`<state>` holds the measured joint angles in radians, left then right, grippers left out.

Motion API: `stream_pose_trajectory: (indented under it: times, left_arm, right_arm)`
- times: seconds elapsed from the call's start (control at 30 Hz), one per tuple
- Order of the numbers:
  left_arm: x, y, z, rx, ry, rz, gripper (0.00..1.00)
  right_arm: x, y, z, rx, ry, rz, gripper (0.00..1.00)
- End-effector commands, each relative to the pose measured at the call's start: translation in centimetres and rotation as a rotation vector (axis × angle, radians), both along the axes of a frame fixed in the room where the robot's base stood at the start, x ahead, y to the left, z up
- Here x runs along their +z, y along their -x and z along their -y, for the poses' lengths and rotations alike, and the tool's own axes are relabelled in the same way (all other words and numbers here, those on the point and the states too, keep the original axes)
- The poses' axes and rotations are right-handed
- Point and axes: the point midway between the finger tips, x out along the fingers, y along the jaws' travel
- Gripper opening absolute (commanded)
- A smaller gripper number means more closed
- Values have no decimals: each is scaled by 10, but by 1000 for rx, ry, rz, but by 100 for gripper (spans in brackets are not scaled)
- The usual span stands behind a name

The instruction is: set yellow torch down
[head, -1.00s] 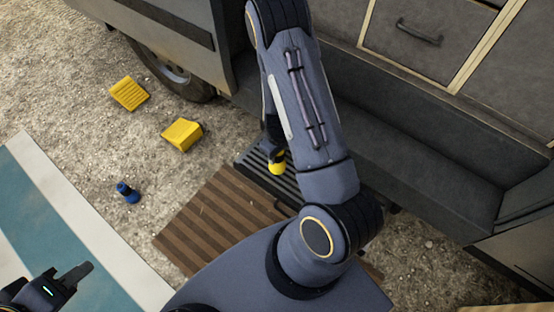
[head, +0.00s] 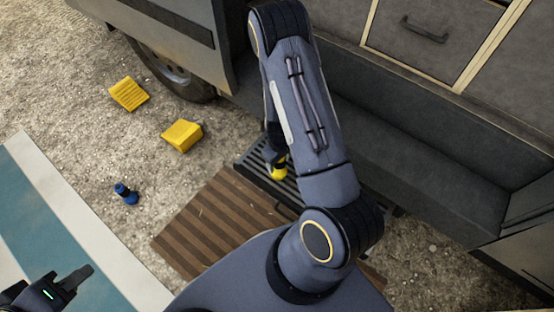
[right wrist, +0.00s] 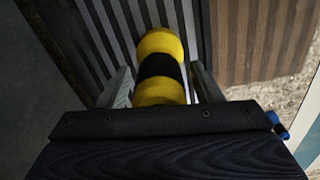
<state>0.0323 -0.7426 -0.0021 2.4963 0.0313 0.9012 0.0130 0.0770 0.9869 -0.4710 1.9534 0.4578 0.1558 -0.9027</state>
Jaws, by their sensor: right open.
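The yellow torch (right wrist: 160,43) has a black band round its middle and lies between the two fingers of my right gripper (right wrist: 160,78) in the right wrist view. Those fingers are open, one on each side of it. In the head view the torch (head: 278,172) shows as a small yellow end at the dark ribbed step (head: 252,166); my right arm covers the rest. I cannot tell whether it rests fully on the step. My left gripper (head: 72,280) is at the lower left, away from the torch; its jaw gap is unclear.
A brown slatted mat (head: 210,222) lies beside the step. The van's grey sill (head: 420,160) bounds the right. A striped mat (head: 60,220) lies at left.

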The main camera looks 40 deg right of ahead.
Motion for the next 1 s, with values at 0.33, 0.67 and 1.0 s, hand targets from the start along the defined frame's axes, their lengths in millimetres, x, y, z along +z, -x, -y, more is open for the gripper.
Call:
stream_pose_trajectory:
  times: [0.33,0.67,1.0]
  left_arm:
    - [19,0,0,0,0,0,32]
    - [50,0,-1,0,0,0,32]
    - [57,0,-1,0,0,0,32]
  right_arm:
    - [34,-1,0,3,1,2,59]
    - [103,0,0,2,1,2,59]
    - [141,-3,-7,-27,-36,25,59]
